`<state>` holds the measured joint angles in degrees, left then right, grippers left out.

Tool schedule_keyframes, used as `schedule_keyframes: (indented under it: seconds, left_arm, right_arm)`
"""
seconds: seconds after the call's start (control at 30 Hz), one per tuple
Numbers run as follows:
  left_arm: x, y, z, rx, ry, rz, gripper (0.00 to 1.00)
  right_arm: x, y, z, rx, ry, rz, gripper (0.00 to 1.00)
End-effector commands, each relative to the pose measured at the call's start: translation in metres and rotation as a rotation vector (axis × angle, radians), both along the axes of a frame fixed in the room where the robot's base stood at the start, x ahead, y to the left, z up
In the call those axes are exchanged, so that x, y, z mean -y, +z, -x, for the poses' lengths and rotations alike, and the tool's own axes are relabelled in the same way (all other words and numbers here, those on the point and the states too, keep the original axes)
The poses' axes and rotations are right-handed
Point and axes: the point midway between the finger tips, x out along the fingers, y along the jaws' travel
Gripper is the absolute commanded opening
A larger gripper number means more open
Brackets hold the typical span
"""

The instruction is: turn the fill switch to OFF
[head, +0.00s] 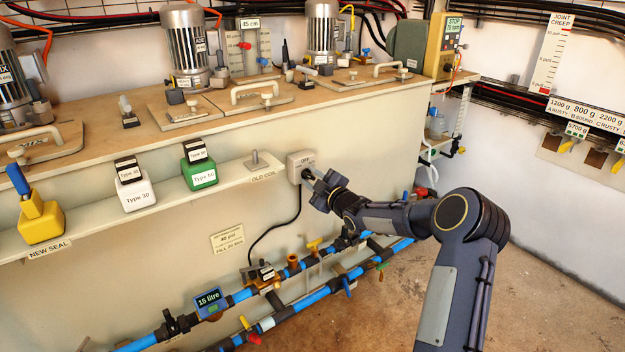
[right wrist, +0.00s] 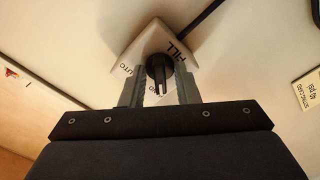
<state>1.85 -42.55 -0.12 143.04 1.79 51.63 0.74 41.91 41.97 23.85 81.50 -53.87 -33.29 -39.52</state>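In the right wrist view the switch box (right wrist: 141,48) shows "FILL" and "AUTO" lettering around a round black knob (right wrist: 159,68) with a narrow grip bar. My right gripper (head: 314,178) is right at the knob. Its two grey fingers (right wrist: 159,88) stand apart on either side of the knob, with no clear contact seen. Which mark the knob points to cannot be told. My left gripper is out of view.
A black cable (head: 273,231) hangs below the switch. The shelf beside it carries a green block (head: 200,175), a white block (head: 134,193) and a yellow block (head: 40,222). Blue pipes (head: 315,296) with valves run low in front. Open floor lies at the right.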

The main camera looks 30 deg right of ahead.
Motion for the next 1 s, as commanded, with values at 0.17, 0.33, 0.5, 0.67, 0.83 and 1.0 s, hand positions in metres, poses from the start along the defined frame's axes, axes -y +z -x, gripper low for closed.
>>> schedule_keyframes:
  seconds: [0.17,0.33,0.5,0.67,0.83,1.0]
  left_arm:
    - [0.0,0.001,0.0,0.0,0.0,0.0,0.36]
    - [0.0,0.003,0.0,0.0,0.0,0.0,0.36]
    - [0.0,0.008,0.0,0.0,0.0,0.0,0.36]
    - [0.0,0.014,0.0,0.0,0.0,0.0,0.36]
    - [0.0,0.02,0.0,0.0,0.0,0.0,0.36]
    - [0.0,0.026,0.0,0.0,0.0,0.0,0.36]
  right_arm:
    - [0.0,0.0,0.0,-0.002,0.001,-0.012,0.06]
    - [0.0,0.001,0.0,-0.006,0.001,-0.065,0.06]
    - [-0.001,0.001,0.0,-0.014,0.001,-0.172,0.06]
    - [0.0,0.001,0.0,-0.025,0.001,-0.31,0.06]
    - [0.0,0.001,0.0,-0.038,0.001,-0.463,0.06]
    - [0.0,0.001,0.0,-0.049,0.0,-0.606,0.06]
